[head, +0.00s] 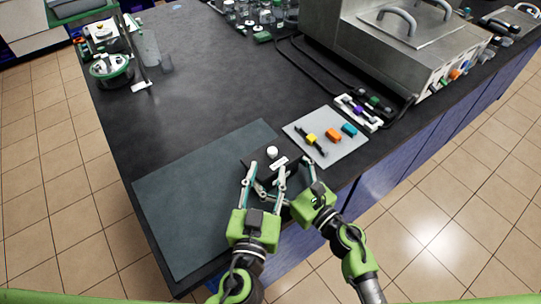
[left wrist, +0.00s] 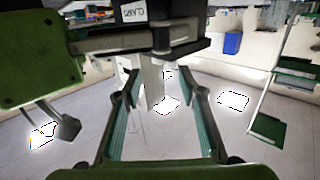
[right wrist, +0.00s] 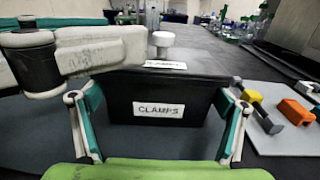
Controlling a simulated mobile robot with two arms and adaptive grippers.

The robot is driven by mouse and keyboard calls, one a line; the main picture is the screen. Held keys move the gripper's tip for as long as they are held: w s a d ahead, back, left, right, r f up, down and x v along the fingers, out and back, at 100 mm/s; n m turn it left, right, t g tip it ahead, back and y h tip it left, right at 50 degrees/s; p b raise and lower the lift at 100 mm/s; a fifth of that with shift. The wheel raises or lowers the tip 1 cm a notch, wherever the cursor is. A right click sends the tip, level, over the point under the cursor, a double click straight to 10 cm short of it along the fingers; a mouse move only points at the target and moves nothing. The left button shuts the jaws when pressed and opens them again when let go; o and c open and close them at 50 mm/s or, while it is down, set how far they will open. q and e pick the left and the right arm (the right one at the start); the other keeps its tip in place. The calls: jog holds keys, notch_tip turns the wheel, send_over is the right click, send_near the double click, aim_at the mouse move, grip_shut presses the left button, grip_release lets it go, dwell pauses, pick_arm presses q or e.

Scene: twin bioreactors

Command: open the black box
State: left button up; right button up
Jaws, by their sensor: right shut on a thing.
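The black box (head: 262,163) stands near the front edge of the counter. Its lid carries a white round knob (head: 272,152), and its front label in the right wrist view (right wrist: 160,109) reads CLAMPS. My right gripper (head: 284,175) is shut on the box, with one finger at each side of its front in the right wrist view. My left gripper (head: 267,168) is open, its fingers spread just short of the knob. The left wrist view shows them apart (left wrist: 158,85) with nothing gripped. The lid looks closed; the box's inside is hidden.
A pale tray (head: 345,150) with yellow, orange and blue clamps lies right of the box. A dark mat (head: 190,195) lies left of it. A steel bath (head: 385,50) stands at the back right. My two grippers are very close together.

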aim_at(272, 150)
pick_arm(q)
jog(key=w, duration=0.2)
jog(key=w+d, duration=0.1)
jog(key=w, duration=0.5)
jog(key=shift+d+f, duration=0.15)
jog(key=shift+f, duration=0.05)
grip_shut()
jog(key=shift+r, duration=0.1)
jog(key=shift+r, duration=1)
jog(key=shift+r, duration=0.1)
jog(key=shift+r, duration=1.95)
pick_arm(e)
jog(key=o, duration=1.4)
